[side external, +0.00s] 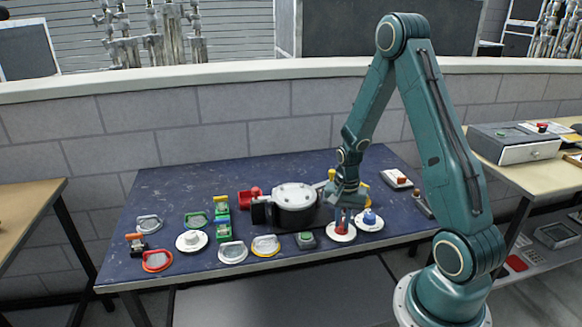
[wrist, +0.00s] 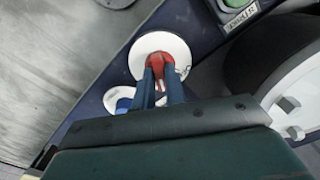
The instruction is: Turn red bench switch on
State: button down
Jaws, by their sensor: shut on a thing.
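The red bench switch is a red knob (side external: 341,228) on a round white base, near the front edge of the dark blue bench. In the wrist view the red knob (wrist: 157,61) stands on its white disc (wrist: 175,45). My gripper (side external: 343,216) points down at it, and its blue fingers are shut on the knob. The wrist view shows the fingers (wrist: 160,82) on either side of the knob, hiding part of it. I cannot tell which position the knob marks.
A blue knob on a white base (side external: 370,218) stands close on the right. A green-button box (side external: 306,240) and a large lidded pot (side external: 293,198) stand on the left. Several coloured rings and a white knob (side external: 192,240) lie farther left. The bench's front edge (side external: 250,271) is near.

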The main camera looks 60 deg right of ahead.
aim_at(341, 224)
dwell(0.4)
jog(key=c, duration=1.4)
grip_release()
jog(key=shift+c, duration=0.2)
jog(key=shift+r, duration=0.1)
notch_tip(341, 224, up, 14)
jog(key=s+a+r+n+t, duration=0.2)
jog(key=a+r+n, duration=0.5)
jog(key=a+r, duration=0.4)
jog(key=s+a+r+n+t, duration=0.3)
jog(key=s+a+n, duration=0.5)
jog(key=a, duration=0.1)
jog(key=shift+s+a+r+t, duration=0.2)
jog(key=shift+s+a+t, duration=0.1)
jog(key=shift+s+a, duration=0.1)
